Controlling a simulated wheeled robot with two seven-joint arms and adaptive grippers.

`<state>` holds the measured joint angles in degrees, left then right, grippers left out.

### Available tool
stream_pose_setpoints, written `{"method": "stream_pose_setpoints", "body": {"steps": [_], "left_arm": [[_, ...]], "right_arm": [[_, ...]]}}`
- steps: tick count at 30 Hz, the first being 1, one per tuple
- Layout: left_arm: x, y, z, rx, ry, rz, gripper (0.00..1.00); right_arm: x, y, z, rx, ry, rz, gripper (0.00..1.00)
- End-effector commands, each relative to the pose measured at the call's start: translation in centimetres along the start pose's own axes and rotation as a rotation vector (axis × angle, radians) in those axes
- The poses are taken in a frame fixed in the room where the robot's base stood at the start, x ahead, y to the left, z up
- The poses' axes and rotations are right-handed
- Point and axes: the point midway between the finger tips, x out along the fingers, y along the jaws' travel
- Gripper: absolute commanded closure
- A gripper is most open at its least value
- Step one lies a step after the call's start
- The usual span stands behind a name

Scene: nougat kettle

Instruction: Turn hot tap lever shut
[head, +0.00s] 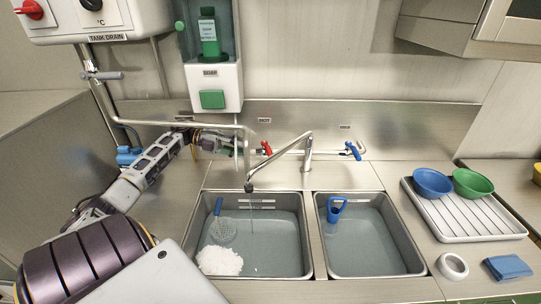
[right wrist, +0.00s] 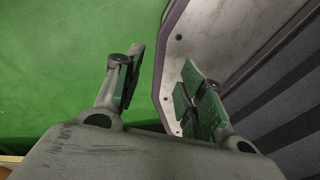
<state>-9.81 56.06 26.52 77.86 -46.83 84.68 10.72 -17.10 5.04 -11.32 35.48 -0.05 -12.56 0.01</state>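The red hot tap lever (head: 266,148) stands at the back of the sink, below the HOT label, and is tilted. The steel mixer tap (head: 307,152) is right of it, its spout reaching over the left basin. The blue cold lever (head: 354,151) is further right. My left gripper (head: 236,147) is just left of the red lever, pointing at it, with a small gap visible. The pipe partly hides its fingers, so its opening is unclear. My right gripper (right wrist: 160,85) is open and empty in the right wrist view, over a green surface.
A steel pipe (head: 180,123) crosses above my left gripper. The left basin (head: 290,272) holds a blue-handled strainer (head: 222,229) and a white mass (head: 219,261). The right basin (head: 400,262) holds a blue scoop (head: 334,214). A drying rack (head: 465,225) carries bowls. A soap dispenser (head: 212,90) hangs above.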

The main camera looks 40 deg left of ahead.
Motion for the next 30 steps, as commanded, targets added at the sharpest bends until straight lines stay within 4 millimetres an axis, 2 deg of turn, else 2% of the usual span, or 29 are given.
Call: {"method": "stream_pose_setpoints", "body": {"steps": [15, 24, 30], "left_arm": [[6.8, -0.2, -0.1, 0.001, 0.001, -0.003, 0.73], [10.4, -0.1, 0.0, 0.000, 0.001, -0.002, 0.73], [11.5, -0.1, 0.0, 0.000, 0.001, -0.001, 0.73]], "right_arm": [[-1.4, -1.8, -0.5, 0.003, 0.003, -0.019, 0.60], [-2.0, -1.1, -0.3, 0.001, 0.001, -0.012, 0.60], [-2.2, -0.5, -0.2, 0.001, 0.000, -0.006, 0.60]]}}
